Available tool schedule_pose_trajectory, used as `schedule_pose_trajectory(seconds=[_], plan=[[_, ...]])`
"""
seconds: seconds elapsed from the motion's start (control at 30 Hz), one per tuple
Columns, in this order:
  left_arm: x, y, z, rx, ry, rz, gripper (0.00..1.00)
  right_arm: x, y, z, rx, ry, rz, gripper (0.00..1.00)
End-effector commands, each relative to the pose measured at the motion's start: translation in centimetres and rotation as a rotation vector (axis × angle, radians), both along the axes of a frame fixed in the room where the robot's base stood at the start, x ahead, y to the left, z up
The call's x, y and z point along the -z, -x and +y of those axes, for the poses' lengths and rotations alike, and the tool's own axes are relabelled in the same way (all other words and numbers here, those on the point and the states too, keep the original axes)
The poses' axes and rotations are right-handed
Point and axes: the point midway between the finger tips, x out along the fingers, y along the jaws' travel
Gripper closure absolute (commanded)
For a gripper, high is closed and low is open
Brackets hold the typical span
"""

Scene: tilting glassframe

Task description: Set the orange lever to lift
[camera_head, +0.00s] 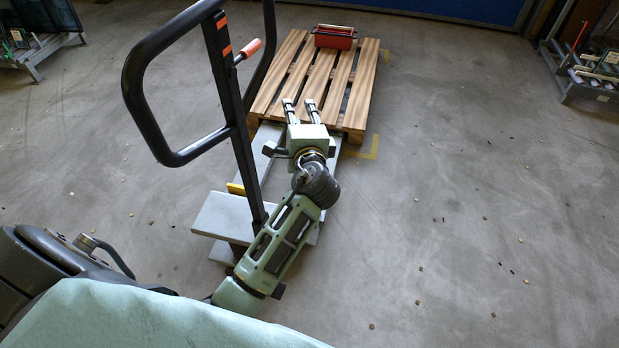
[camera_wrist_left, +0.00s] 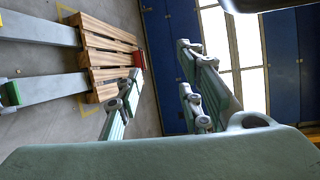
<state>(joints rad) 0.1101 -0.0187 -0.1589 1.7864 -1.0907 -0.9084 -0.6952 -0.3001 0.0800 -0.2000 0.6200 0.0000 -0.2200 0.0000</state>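The orange lever (camera_head: 248,51) sticks out to the right of the pallet jack's black handle (camera_head: 236,120), near its top, with the grip angled up. My left gripper (camera_head: 301,103) is open and empty, in front of the wooden pallet in the head view, below and to the right of the lever and apart from it. Its two spread fingers also show in the left wrist view (camera_wrist_left: 158,70), with nothing between them. The lever does not show in the left wrist view. My right gripper is in neither view.
The wooden pallet (camera_head: 322,85) bears a red crate (camera_head: 335,37) at its far end. The pallet jack's grey body (camera_head: 222,216) stands beside my left arm. Metal racks stand at the far left (camera_head: 35,58) and far right (camera_head: 580,88). The floor on the right is mostly clear.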

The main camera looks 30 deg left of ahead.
Motion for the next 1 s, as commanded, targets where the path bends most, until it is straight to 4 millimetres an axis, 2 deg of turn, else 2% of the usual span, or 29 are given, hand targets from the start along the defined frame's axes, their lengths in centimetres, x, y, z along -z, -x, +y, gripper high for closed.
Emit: schedule_pose_trajectory(seconds=[0.37,0.7,1.0], plan=[[7.4,0.1,-1.9,0.069,0.115,0.095,0.66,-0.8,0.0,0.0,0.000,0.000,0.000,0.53],[13.9,1.3,-3.4,0.108,0.228,0.177,0.66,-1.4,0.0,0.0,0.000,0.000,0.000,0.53],[17.9,2.6,-4.3,0.122,0.304,0.227,0.66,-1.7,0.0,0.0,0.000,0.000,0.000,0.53]])
